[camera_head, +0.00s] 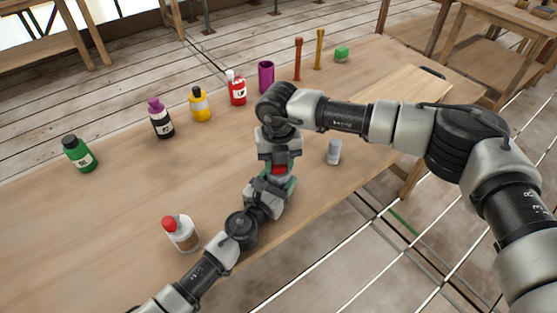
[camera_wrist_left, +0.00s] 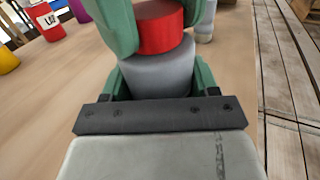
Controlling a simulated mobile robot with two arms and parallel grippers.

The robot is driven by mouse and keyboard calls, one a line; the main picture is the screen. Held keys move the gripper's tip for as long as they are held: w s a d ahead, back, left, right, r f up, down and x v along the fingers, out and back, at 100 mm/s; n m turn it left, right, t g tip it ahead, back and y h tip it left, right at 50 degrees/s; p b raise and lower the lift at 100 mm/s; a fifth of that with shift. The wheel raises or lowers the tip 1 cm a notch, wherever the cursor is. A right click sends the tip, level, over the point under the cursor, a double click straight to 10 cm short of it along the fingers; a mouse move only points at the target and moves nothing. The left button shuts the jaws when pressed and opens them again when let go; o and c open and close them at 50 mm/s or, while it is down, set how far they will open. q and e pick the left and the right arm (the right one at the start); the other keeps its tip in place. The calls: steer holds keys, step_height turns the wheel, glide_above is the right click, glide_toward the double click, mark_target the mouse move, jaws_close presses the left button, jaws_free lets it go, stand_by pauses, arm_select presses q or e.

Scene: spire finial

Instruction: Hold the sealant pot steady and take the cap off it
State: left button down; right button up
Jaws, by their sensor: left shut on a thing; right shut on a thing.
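The sealant pot (camera_wrist_left: 158,72) is a grey round pot with a red cap (camera_wrist_left: 162,28) on top, standing upright between my two grippers. In the head view only a bit of the red cap (camera_head: 279,169) shows; the grippers hide the body. My left gripper (camera_head: 284,186) comes in low and is shut around the grey body, its green fingers on either side in the left wrist view. My right gripper (camera_head: 278,163) reaches down from above and is shut on the red cap. I cannot see any gap between cap and pot.
A white bottle with a red top (camera_head: 182,234) stands near my left arm. A small grey bottle (camera_head: 333,152) stands to the right. Green (camera_head: 79,153), dark (camera_head: 161,120), yellow (camera_head: 200,105) and red (camera_head: 236,88) bottles and a purple cup (camera_head: 266,76) line the back.

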steer(key=n, duration=1.4)
steer(key=shift+n, duration=0.3)
steer(key=n, duration=1.6)
steer(key=shift+r, duration=0.1)
steer(key=n, duration=0.4)
steer(key=shift+n, duration=0.4)
